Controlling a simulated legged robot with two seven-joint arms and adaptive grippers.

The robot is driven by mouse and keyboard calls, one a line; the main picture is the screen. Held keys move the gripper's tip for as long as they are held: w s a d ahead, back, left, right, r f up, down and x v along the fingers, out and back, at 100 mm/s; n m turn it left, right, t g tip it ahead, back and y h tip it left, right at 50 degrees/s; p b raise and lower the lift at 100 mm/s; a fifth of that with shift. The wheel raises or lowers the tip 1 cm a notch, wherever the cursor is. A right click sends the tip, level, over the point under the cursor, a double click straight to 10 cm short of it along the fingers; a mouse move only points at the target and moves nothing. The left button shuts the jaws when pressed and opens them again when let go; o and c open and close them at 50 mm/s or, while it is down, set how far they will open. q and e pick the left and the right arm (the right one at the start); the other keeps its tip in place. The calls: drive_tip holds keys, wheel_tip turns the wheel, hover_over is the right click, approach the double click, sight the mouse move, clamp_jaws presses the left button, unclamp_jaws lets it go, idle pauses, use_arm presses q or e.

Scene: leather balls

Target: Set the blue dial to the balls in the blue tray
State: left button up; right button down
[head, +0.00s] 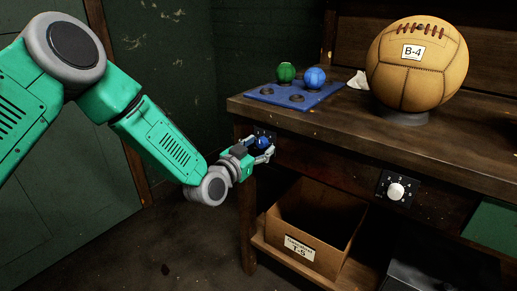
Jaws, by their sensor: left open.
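The blue tray (318,97) lies on the left end of the wooden bench, with a green ball (286,72) and a blue ball (314,77) in it. Two round dark hollows at its front are empty. The blue dial (263,141) sits on a dark plate on the bench front, below the tray. My left gripper (264,149) is open at the blue dial, its fingers close about the knob. Contact cannot be told. The dial's markings are too small and covered to read. My right gripper is out of view.
A large tan leather ball (415,72) marked B-4 rests on a dark stand on the bench. A white dial (396,191) with numbers is on the bench front to the right. A labelled cardboard box (311,247) stands on the lower shelf. Open floor lies at left.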

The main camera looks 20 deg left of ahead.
use_arm(q)
drive_tip(key=shift+d, duration=0.1)
drive_tip(key=c, duration=1.1)
drive_tip(key=shift+a, duration=0.2)
drive_tip(key=shift+n, duration=0.3)
drive_tip(key=n+p, duration=0.1)
drive_tip(key=n, duration=0.2)
drive_tip(key=shift+f+g+p, duration=0.1)
drive_tip(key=shift+g+p, duration=0.2)
drive_tip(key=shift+p, duration=0.05)
drive_tip(key=n, duration=0.5)
drive_tip(key=shift+s+d+f+p, duration=0.1)
drive_tip(key=shift+p, duration=0.3)
